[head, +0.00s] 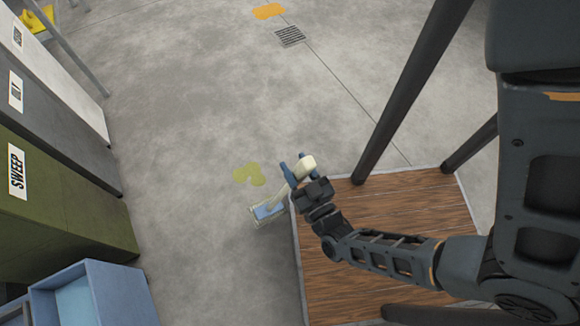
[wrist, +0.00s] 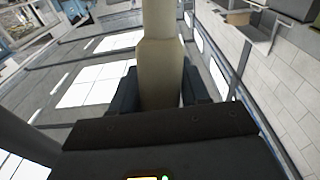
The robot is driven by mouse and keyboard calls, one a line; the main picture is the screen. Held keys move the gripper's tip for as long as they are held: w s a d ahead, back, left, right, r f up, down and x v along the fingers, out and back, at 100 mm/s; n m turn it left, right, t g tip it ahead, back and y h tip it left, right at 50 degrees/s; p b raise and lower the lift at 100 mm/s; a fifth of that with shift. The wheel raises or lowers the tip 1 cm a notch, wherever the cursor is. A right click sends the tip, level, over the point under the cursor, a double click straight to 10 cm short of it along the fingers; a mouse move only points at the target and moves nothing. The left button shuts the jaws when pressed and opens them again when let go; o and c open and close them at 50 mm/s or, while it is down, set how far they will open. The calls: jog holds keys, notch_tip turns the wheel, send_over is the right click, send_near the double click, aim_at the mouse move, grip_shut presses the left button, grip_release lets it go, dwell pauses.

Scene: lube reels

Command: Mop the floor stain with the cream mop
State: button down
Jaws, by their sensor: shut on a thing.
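The cream mop (head: 301,167) is in my gripper (head: 294,173), its handle between the blue fingertips. Its flat head with a blue pad (head: 268,210) hangs down to the lower left, beside the edge of the wooden top. I cannot tell whether the head touches the floor. The floor stain (head: 249,174), a yellow-green patch, lies on the concrete to the left of my gripper and above the mop head in the picture. The mop head is apart from the stain. In the wrist view the cream handle (wrist: 160,70) stands between the dark fingers; the mop head is hidden there.
A wooden-topped surface (head: 365,245) with dark posts lies right of the mop, under my arm. Green (head: 65,205), grey and white bins line the left side, with a blue open box (head: 95,295) below. An orange patch (head: 268,11) and a drain grate (head: 290,36) lie far off.

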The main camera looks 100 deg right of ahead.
jog(key=s+r, duration=0.1)
jog(key=s+d+p, duration=0.1)
jog(key=s+r+p, duration=0.1)
jog(key=shift+s+d+r, duration=0.15)
jog(key=shift+s+r, duration=0.15)
jog(key=shift+r, duration=0.05)
jog(key=shift+w, duration=0.1)
dwell(0.3)
